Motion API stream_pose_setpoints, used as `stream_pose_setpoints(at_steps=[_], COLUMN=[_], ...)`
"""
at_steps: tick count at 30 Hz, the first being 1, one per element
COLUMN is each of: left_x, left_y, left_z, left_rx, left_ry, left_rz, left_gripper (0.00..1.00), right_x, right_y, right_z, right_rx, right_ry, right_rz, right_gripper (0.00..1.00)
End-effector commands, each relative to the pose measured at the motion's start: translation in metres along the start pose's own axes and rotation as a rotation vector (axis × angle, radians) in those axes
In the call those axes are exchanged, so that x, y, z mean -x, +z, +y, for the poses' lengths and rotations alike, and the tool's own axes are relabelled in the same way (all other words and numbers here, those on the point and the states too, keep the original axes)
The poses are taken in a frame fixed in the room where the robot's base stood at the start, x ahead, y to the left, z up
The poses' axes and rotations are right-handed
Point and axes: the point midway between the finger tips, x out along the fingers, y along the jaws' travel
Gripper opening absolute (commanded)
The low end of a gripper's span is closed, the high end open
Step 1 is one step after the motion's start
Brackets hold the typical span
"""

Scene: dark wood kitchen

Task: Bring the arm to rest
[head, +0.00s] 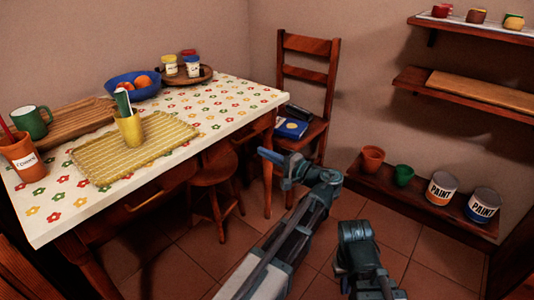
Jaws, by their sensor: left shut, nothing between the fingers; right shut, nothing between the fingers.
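My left arm reaches up from the bottom middle of the head view. My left gripper (268,156) is shut and empty, pointing left in front of the wooden chair and beside the table's right end. My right gripper (356,238) is lower and to the right, above the tiled floor, and it is shut with nothing held. Its fingers are hard to make out from this angle. Both grippers appear apart from the furniture.
A table (50,222) with mugs, a yellow mat and a blue bowl (134,92) stands left. A stool (213,172) is beneath its edge. The chair (308,75) bears a blue book (291,128). A low shelf (412,203) with pots and paint cans stands right.

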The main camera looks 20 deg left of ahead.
Motion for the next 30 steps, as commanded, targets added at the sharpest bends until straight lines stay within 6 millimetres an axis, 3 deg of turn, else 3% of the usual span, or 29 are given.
stream_pose_setpoints(at_steps=[8, 11, 14, 17, 22, 25, 30], left_x=[-0.001, -0.004, -0.011, -0.011, 0.015, 0.038, 0.071], left_y=[0.001, 0.009, 0.030, 0.056, 0.094, 0.107, 0.118], left_z=[0.001, 0.012, 0.043, 0.088, 0.158, 0.184, 0.207], left_rx=[0.000, 0.006, 0.023, 0.055, 0.128, 0.171, 0.228], left_ry=[0.004, 0.056, 0.197, 0.411, 0.797, 0.985, 1.211], left_rz=[-0.001, -0.011, -0.038, -0.077, -0.138, -0.163, -0.189], left_gripper=[0.00, 0.00, 0.00, 0.00, 0.00, 0.00, 0.00], right_x=[0.000, 0.000, 0.000, 0.000, 0.000, 0.000, 0.000], right_y=[0.000, 0.000, 0.000, 0.000, 0.000, 0.000, 0.000], right_z=[0.000, 0.000, 0.000, 0.000, 0.000, 0.000, 0.000], right_rx=[0.000, 0.000, 0.000, 0.000, 0.000, 0.000, 0.000], right_ry=[0.000, 0.000, 0.000, 0.000, 0.000, 0.000, 0.000], right_rz=[0.000, 0.000, 0.000, 0.000, 0.000, 0.000, 0.000], right_gripper=[0.00, 0.00, 0.00, 0.00, 0.00, 0.00, 0.00])
